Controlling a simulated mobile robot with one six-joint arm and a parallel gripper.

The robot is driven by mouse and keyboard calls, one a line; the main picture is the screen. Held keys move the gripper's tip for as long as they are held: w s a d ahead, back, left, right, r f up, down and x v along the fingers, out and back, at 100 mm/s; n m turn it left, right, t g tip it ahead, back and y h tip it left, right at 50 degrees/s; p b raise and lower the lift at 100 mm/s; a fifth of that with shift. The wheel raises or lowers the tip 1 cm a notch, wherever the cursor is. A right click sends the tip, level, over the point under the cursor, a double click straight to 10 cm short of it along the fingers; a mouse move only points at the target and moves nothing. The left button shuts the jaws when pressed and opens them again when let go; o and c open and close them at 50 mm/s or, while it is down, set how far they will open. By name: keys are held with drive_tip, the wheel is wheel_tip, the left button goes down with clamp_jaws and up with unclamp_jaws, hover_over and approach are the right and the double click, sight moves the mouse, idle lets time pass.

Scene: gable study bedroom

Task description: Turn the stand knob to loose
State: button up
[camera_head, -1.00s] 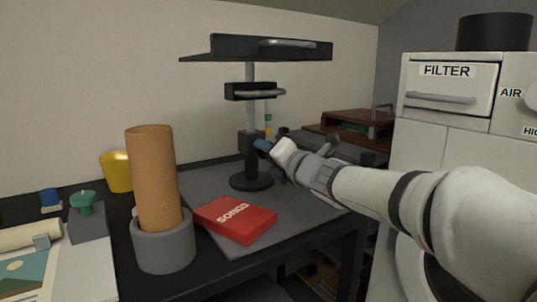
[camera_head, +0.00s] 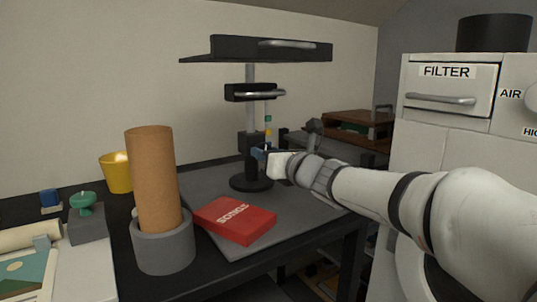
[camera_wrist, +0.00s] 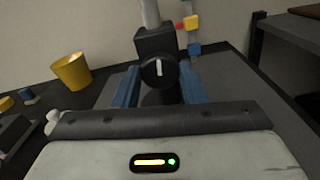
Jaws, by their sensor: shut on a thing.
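The stand (camera_head: 250,110) rises from a round black base on the grey desk mat, with a black top shelf and a smaller black bracket on its post. Its round black knob (camera_wrist: 158,73) sits on the front of a black collar (camera_wrist: 154,41) low on the post. A white pointer line on the knob is near vertical in the wrist view. My gripper (camera_head: 262,153) reaches in from the right. Its blue fingers (camera_wrist: 158,88) lie on either side of the knob and are shut on it. The gripper hides the knob in the head view.
A red book (camera_head: 234,220) lies on the mat (camera_head: 285,222) in front of the stand. A tall brown cylinder (camera_head: 154,180) stands in a grey holder (camera_head: 163,250), with a yellow cup (camera_head: 116,172) behind. A white FILTER cabinet (camera_head: 440,125) stands at right.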

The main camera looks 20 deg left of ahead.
drive_tip(key=shift+f, duration=0.15)
idle(0.4)
drive_tip(key=o, duration=1)
drive_tip(key=p+v, duration=0.1)
drive_tip(key=v, duration=0.6)
drive_tip(key=shift+s+d+p, duration=0.25)
drive_tip(key=shift+d+p, duration=0.05)
